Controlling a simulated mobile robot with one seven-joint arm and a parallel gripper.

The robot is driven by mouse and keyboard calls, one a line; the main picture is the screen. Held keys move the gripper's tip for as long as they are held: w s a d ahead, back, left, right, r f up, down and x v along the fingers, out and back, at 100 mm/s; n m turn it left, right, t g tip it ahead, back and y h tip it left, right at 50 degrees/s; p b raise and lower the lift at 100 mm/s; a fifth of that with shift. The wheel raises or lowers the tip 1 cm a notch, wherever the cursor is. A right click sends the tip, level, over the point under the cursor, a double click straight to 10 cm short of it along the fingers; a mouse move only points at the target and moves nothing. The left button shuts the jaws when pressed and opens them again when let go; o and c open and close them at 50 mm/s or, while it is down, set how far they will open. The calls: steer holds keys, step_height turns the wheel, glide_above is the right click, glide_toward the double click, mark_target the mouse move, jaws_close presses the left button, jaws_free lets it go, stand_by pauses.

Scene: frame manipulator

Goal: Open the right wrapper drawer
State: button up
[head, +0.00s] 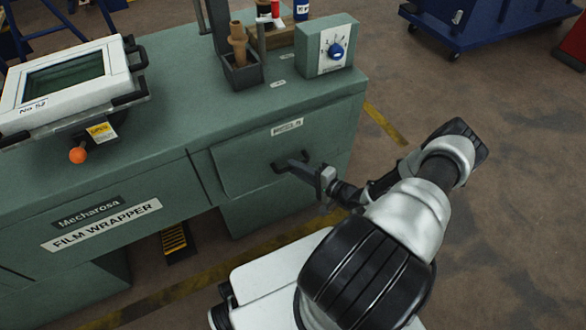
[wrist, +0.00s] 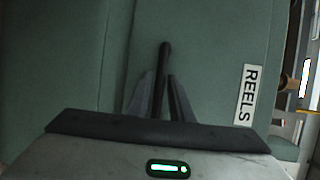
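The film wrapper's right drawer (head: 245,160) has a green front that looks flush with the cabinet, with a white label at its upper edge. Its dark bar handle (head: 291,163) sticks out from the front. My gripper (head: 322,178) reaches the handle from the right in the head view. In the wrist view, the handle (wrist: 163,62) stands between the two fingers of my gripper (wrist: 162,90). The fingers are close together on either side of the bar and look shut on it. The drawer label (wrist: 248,95) reads REELS there. The drawer's inside is hidden.
A control box with a blue knob (head: 335,51) and a small holder (head: 241,72) stand on the wrapper's top. Brown floor (head: 500,200) is open at the right.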

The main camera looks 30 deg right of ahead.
steer(key=shift+x, duration=0.85)
jaws_close()
